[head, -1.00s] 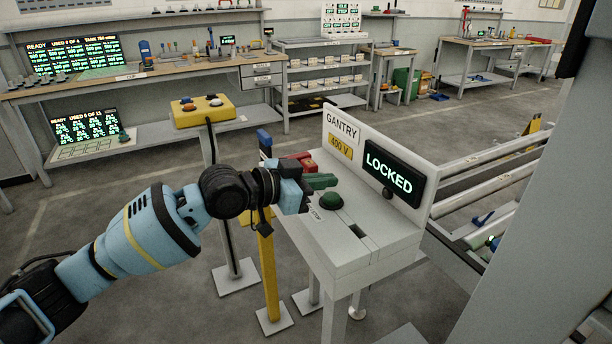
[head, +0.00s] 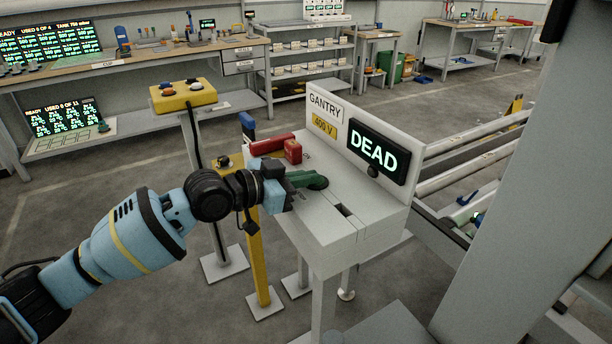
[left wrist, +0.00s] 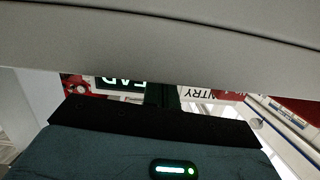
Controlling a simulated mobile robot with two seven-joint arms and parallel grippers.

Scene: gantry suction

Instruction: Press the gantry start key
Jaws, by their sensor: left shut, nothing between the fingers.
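The grey gantry console (head: 335,222) stands in the middle of the head view, with a GANTRY 400 V panel (head: 325,117). Its display (head: 378,152) reads DEAD. A round green key (head: 318,182) sits on the console top, partly covered by my left gripper (head: 306,180). My gripper is shut and empty, its green fingertips at the key's left side; I cannot tell whether they touch it. A red handle (head: 270,144) with a red block lies behind the gripper. The wrist view shows the display (left wrist: 120,84) upside down. My right gripper is out of view.
A yellow button box (head: 184,96) on a stand is behind my left arm. A yellow post (head: 258,262) stands close beside the console. Pale rails (head: 465,160) run to the right. Workbenches line the back, with open floor between.

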